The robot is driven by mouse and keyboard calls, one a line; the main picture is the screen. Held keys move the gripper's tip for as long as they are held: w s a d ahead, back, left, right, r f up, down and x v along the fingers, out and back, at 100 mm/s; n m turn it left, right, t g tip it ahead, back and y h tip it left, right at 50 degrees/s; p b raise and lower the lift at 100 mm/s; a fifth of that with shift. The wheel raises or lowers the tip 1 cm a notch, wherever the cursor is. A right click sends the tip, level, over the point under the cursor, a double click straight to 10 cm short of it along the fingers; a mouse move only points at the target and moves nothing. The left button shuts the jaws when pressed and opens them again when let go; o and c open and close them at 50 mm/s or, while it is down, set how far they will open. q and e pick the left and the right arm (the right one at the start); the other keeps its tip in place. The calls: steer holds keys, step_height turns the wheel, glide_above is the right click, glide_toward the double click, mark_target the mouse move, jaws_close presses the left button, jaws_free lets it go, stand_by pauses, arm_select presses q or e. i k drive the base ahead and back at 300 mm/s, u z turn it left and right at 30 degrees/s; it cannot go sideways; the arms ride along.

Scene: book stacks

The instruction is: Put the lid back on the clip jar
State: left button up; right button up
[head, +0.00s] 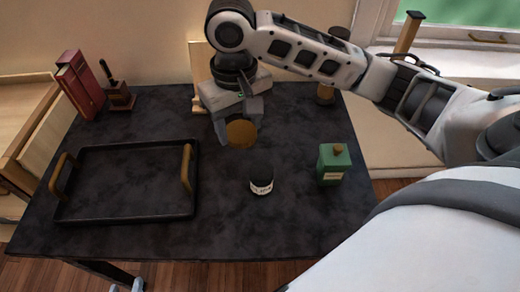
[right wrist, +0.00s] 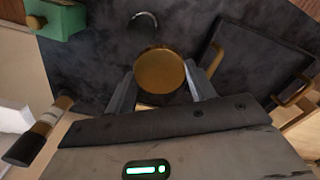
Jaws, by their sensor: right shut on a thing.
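The lid (head: 240,134) is a round golden-brown disc. My right gripper (head: 238,125) is shut on it and holds it above the table, behind and left of the jar. In the right wrist view the lid (right wrist: 160,72) sits between the two fingers. The clip jar (head: 262,182) is a small dark cup with a white label, standing upright and uncovered on the dark table. In the right wrist view its pale rim (right wrist: 146,14) shows partly beyond the lid. Small pale tips at the bottom edge look like my left gripper (head: 126,286), mostly out of frame.
A black tray (head: 125,217) with wooden handles lies left of the jar. Red books (head: 77,85) and a small wooden stand (head: 119,98) are at the back left. The tabletop around the jar is clear.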

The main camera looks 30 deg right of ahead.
mark_target(261, 171)
steer(key=u, duration=1.2)
steer(key=k, duration=1.35)
steer(key=z, duration=1.15)
steer(key=i, duration=0.5)
